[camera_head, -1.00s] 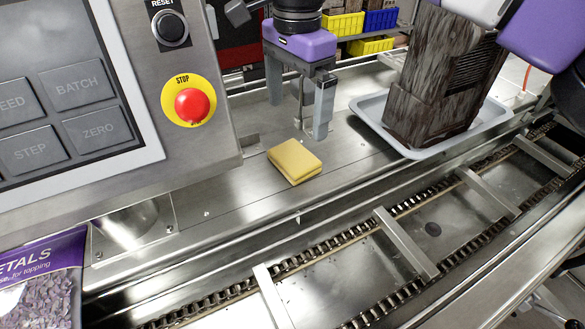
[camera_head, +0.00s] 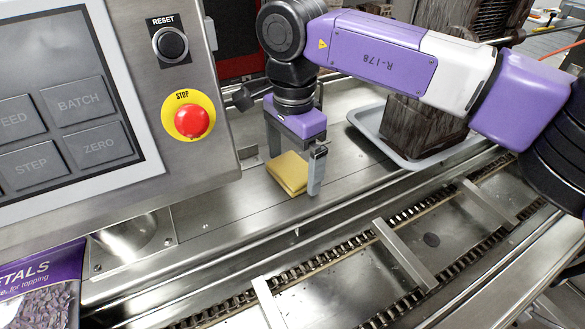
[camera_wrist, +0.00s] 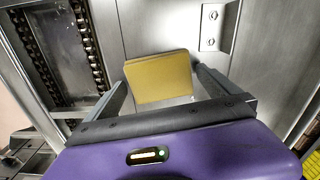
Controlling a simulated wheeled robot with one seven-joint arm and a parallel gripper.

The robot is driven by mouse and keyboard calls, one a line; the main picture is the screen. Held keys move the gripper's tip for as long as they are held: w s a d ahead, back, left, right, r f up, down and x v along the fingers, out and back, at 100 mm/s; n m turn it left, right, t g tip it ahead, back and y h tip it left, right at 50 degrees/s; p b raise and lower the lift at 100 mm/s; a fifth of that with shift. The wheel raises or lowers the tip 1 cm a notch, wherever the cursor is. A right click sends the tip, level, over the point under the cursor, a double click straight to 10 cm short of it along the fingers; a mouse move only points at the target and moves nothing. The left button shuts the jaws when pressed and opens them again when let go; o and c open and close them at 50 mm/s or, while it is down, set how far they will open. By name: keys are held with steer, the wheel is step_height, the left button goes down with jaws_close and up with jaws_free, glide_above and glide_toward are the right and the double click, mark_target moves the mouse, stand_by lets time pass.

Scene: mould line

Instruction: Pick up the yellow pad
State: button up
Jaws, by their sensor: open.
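The yellow pad (camera_head: 288,172) lies on the steel ledge between the control panel and the chain conveyor. It also shows in the wrist view (camera_wrist: 158,78), where it sits between and just beyond the two fingers. My gripper (camera_head: 296,178) is open and pointing down over the pad. In the wrist view my gripper (camera_wrist: 160,88) has a finger on each side of the pad. I cannot tell whether either finger touches it.
The control panel (camera_head: 75,100) with a red stop button (camera_head: 192,121) stands close on the left. A grey tray (camera_head: 372,117) with a dark brown block (camera_head: 425,125) is to the right. The chain conveyor (camera_head: 345,258) runs in front. A petals bag (camera_head: 42,285) is at lower left.

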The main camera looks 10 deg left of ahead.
mark_target(294, 167)
steer(key=c, duration=1.2)
steer(key=shift+r, duration=0.1)
step_height(294, 167, up, 20)
steer(key=shift+f+b, duration=0.1)
steer(key=shift+b, duration=0.85)
steer(key=o, duration=0.6)
steer(key=c, duration=0.4)
